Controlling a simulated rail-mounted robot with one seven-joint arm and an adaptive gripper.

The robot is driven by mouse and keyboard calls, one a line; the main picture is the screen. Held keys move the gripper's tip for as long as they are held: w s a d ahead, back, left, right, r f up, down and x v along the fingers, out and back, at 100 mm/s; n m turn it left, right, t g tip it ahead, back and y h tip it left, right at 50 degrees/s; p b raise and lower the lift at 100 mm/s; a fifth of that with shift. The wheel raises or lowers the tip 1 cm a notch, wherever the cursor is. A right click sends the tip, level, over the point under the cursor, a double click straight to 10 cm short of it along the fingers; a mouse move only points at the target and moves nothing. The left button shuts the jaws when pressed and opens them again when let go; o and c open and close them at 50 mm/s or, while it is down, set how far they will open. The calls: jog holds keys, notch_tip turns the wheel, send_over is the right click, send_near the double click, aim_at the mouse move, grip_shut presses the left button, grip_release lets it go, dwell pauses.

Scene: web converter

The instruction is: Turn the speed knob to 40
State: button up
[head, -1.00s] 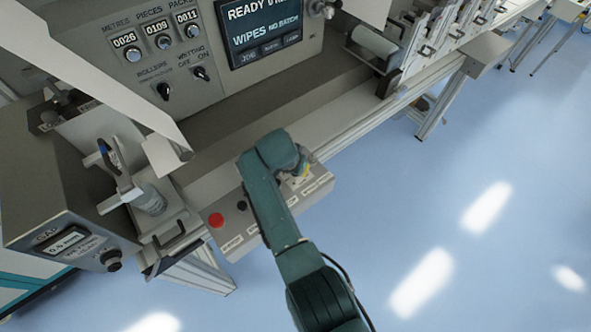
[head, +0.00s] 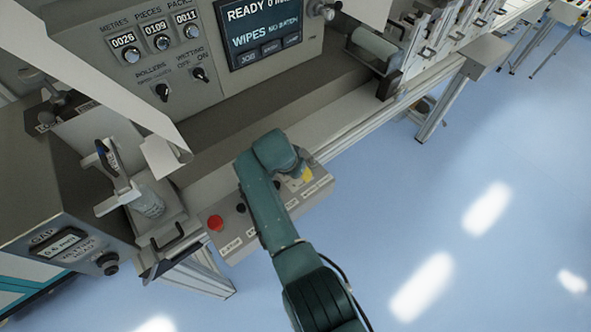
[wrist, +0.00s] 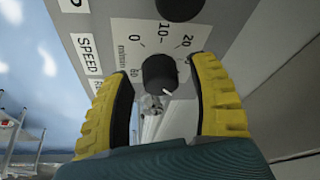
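The speed knob (wrist: 160,73) is black and round, on a grey panel with a white dial marked 0, 10, 20 and 60. A white mark on its lower edge points down and slightly right in the wrist view; no number is readable there. My gripper (wrist: 161,80) has its yellow fingers apart, one on each side of the knob. Gaps show between knob and fingers. In the head view my gripper (head: 303,174) is over the right part of the control box (head: 232,245); my arm hides the knob there.
A black knob (wrist: 180,8) sits just above the dial in the wrist view. The control box carries a red button (head: 215,223) and a black button (head: 241,207). The machine ledge (head: 335,135) runs behind the box; open blue floor (head: 400,220) lies in front.

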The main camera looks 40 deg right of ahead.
jog(key=shift+r, duration=0.1)
jog(key=v, duration=1.2)
